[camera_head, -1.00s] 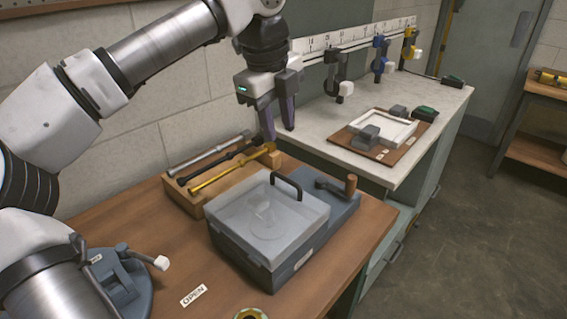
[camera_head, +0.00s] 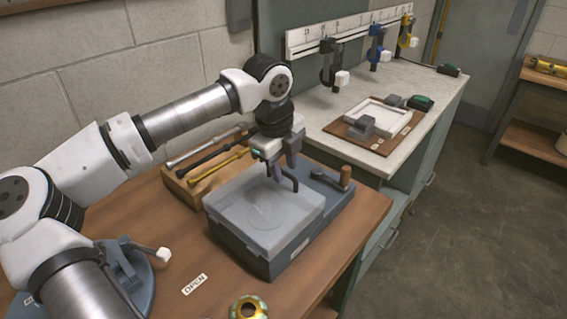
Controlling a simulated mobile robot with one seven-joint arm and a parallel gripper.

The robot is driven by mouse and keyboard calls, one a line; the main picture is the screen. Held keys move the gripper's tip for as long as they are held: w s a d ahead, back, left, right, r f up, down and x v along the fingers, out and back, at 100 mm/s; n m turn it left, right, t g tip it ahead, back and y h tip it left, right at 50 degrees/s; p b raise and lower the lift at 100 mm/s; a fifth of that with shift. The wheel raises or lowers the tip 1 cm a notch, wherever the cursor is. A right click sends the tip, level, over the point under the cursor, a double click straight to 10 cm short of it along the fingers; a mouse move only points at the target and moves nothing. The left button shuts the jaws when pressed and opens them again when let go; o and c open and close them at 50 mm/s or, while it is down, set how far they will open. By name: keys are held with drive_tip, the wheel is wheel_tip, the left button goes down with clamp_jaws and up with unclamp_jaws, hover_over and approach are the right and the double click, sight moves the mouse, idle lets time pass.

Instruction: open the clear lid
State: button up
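The clear lid (camera_head: 258,205) lies closed on the grey box (camera_head: 253,262) on the brown table. A round shape shows faintly through it. A dark arched handle (camera_head: 292,181) stands at the lid's back right edge.
A wooden rack (camera_head: 185,187) with several rods stands behind the box. A block with a brown knob (camera_head: 345,176) sits to the right of the lid. A blue-grey clamp device (camera_head: 128,275) and a round yellow-green object (camera_head: 248,308) are in front. An OPEN label (camera_head: 195,285) lies on the table.

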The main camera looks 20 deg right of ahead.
clamp_jaws()
drive_tip(key=shift+a, duration=0.1)
